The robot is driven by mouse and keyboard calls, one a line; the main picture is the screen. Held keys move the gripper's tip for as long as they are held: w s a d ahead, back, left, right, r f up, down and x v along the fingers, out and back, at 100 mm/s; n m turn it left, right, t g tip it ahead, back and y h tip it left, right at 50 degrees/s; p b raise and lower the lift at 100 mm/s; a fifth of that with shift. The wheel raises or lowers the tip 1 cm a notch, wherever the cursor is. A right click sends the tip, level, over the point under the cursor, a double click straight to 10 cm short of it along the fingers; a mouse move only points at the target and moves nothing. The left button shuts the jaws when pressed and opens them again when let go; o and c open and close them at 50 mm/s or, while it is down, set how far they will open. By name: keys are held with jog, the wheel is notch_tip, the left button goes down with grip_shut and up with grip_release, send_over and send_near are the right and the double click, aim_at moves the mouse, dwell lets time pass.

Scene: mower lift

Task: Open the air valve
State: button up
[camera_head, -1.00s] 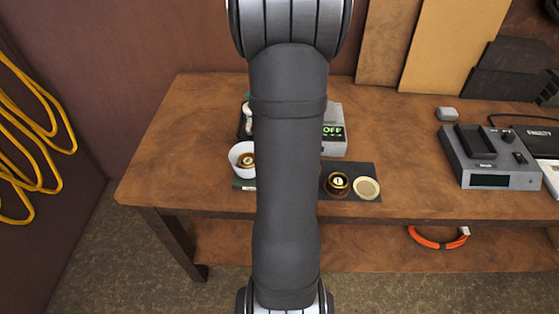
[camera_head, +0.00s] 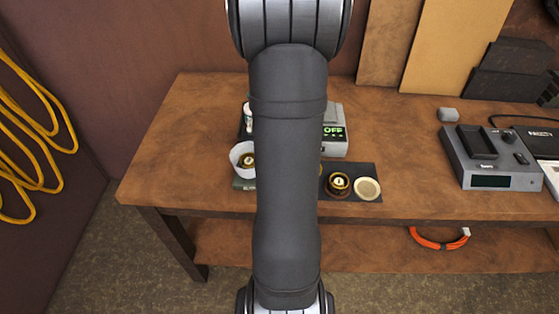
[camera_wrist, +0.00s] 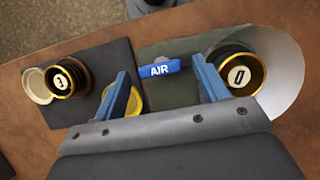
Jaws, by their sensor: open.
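The blue handle marked AIR (camera_wrist: 160,69) is in the middle of the wrist view, over a dark green plate (camera_wrist: 185,95). My gripper (camera_wrist: 161,67) is open, with one blue finger on each side of the handle. Gaps show between the handle and both fingers, so it is not gripped. In the head view my own arm hides the handle and the gripper.
A black-and-gold cylinder marked 0 (camera_wrist: 240,76) sits by a white curved collar (camera_wrist: 284,62) on the right. A similar cylinder marked 1 (camera_wrist: 68,78) and a cream disc (camera_wrist: 37,86) are left. A box showing OFF (camera_head: 334,140) stands behind. A yellow part (camera_wrist: 134,103) is partly hidden.

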jog(key=v, duration=1.7)
jog(key=shift+w+r, duration=0.15)
jog(key=shift+r, duration=0.2)
notch_tip(320, 180, up, 9)
dwell(1.5)
jog(key=s+d, duration=0.2)
jog(key=d, duration=0.6)
jog(key=s+d, duration=0.3)
jog(key=d, duration=0.5)
jog(key=shift+d, duration=0.15)
dwell(0.5)
